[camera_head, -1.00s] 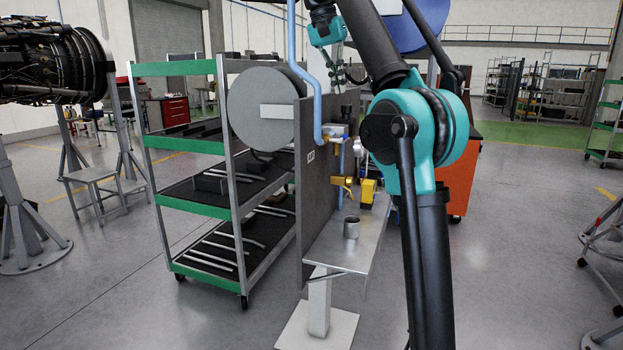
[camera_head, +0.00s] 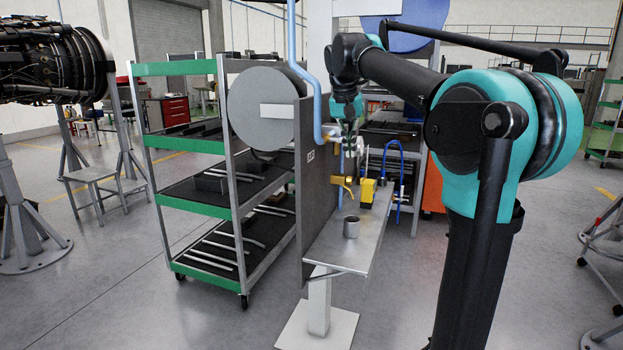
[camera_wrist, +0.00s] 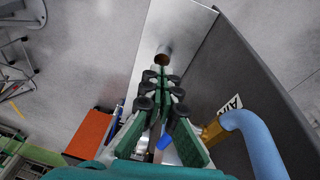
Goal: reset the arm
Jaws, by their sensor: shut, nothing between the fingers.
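My gripper (camera_head: 348,140) hangs pointing down in the middle of the head view, at the end of my bent arm. It is in front of the dark upright panel and above the small metal bench. In the wrist view my gripper (camera_wrist: 161,75) has its fingers together, with nothing held. My arm's teal and black elbow stands at the right of the head view and hides part of the room behind it.
The bench (camera_head: 345,245) carries a metal cup (camera_head: 351,227), a yellow box (camera_head: 367,192) and a brass tap (camera_head: 343,185). A blue pipe (camera_head: 317,100) runs along the dark panel (camera_head: 318,200). A green-edged shelf cart (camera_head: 215,211) stands left. Floor is open at front left.

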